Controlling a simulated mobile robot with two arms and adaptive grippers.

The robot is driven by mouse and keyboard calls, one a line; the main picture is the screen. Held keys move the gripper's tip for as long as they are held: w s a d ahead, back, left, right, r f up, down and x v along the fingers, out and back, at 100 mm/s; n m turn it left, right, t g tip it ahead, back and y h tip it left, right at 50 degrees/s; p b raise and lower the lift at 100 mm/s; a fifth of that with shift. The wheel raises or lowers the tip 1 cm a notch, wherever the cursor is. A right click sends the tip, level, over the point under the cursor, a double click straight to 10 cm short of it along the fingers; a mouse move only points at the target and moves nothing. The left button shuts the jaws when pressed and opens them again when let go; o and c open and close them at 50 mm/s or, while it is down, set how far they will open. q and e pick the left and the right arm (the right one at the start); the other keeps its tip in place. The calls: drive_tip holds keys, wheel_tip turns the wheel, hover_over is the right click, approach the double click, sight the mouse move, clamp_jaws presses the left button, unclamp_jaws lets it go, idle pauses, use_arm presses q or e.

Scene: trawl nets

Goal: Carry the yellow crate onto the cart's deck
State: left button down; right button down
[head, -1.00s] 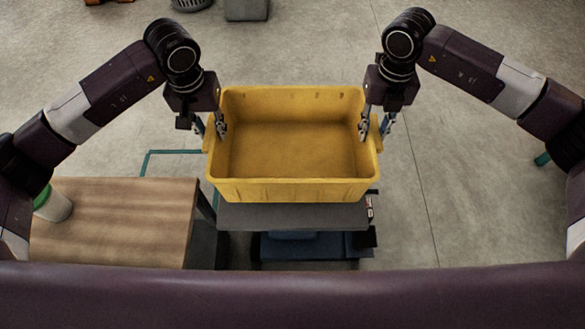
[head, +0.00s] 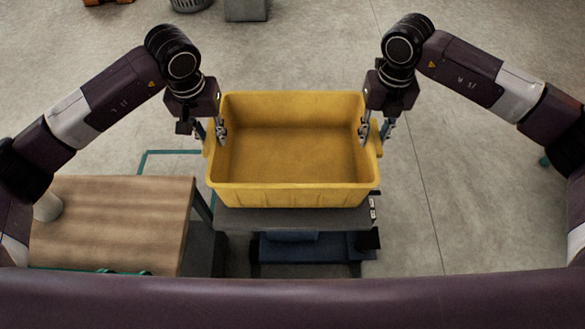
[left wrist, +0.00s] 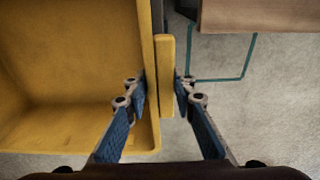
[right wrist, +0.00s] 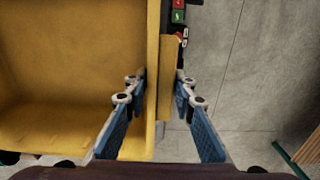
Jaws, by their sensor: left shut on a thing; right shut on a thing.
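The yellow crate (head: 292,195) is open-topped, empty and roughly level in the middle of the head view. My left gripper (head: 218,133) is shut on its left side handle, with one finger inside the wall; the left wrist view shows the fingers (left wrist: 160,90) on both sides of that yellow handle. My right gripper (head: 370,131) is shut on the right side handle, which also shows between the fingers in the right wrist view (right wrist: 161,90). A grey deck (head: 290,219), apparently the cart's, shows below the crate's near edge. Whether the crate touches it is hidden.
A wooden-topped table (head: 120,220) stands at the left, close to the cart, with a pale cup (head: 48,207) on it. A blue item (head: 305,246) lies below the deck. Grey bins stand far back. Concrete floor is open to the right.

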use_arm(q)
drive_tip(key=shift+f+b, duration=0.4)
drive_tip(key=shift+f, duration=0.1)
use_arm(e)
drive_tip(key=shift+f, duration=0.5)
use_arm(q)
drive_tip(key=c, duration=1.6)
unclamp_jaws()
use_arm(e)
drive_tip(key=c, duration=1.6)
unclamp_jaws()
use_arm(q)
drive_tip(key=shift+r, duration=0.1)
use_arm(e)
drive_tip(key=shift+r, duration=0.3)
use_arm(q)
drive_tip(key=r, duration=0.4)
drive_tip(key=s+r, duration=0.1)
drive_tip(key=r, duration=0.6)
drive_tip(key=shift+s+r, duration=0.25)
drive_tip(key=shift+r, duration=0.15)
use_arm(e)
wheel_tip(320, 180, up, 12)
drive_tip(key=shift+f, duration=0.25)
